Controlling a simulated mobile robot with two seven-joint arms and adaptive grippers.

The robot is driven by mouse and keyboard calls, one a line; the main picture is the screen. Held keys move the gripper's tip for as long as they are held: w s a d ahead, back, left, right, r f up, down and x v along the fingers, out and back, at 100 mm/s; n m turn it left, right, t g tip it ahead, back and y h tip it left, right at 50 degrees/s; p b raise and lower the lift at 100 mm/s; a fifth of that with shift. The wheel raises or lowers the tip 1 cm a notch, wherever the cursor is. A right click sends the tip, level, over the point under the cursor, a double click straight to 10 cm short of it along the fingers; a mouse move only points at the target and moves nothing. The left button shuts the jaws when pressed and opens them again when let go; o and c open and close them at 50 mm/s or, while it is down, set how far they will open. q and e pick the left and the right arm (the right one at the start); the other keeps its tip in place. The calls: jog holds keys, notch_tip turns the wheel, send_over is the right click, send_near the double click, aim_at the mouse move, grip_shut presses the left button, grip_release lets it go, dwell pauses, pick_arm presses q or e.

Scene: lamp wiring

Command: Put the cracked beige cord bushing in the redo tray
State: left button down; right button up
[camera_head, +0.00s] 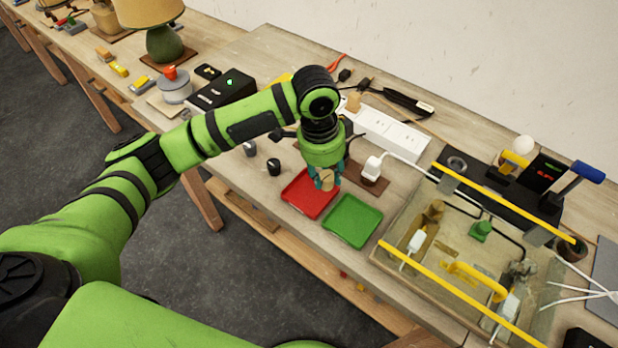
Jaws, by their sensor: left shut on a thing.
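My left gripper (325,181) points down over the red tray (299,198), near its upper right edge. It is shut on a small beige bushing (327,176). The bushing appears to be above the tray; a crack in it is too small to make out. The red tray looks empty. A green tray (352,221) lies just to the right of it and also looks empty. No label marks either tray as the redo tray. My right gripper is not in view.
A white power strip (388,131) and a white plug (373,168) on a brown plate stand behind the trays. A yellow-railed clear-walled bin (460,262) with several parts is at the right. Small dark cups (273,167) stand left of the red tray. The table's front edge is close.

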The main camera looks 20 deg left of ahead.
pick_arm(q)
jog(key=a, duration=0.1)
jog(key=a+f, duration=0.1)
jog(key=w+a+f, duration=0.1)
jog(key=shift+a+f+p, duration=0.1)
jog(key=shift+a+p, duration=0.3)
notch_tip(320, 180, down, 4)
jog(key=shift+r+p, duration=0.15)
jog(key=shift+p, duration=0.55)
jog(key=shift+f, duration=0.3)
jog(key=shift+f, duration=0.15)
jog(key=c, duration=0.9)
grip_release()
jog(key=r, duration=0.4)
jog(key=a+r+b, duration=0.1)
jog(key=r, duration=0.3)
jog(key=r+b, duration=0.1)
jog(key=r, duration=0.3)
jog(key=shift+s+a+r, duration=0.15)
jog(key=shift+s+a, duration=0.05)
jog(key=shift+s, duration=0.2)
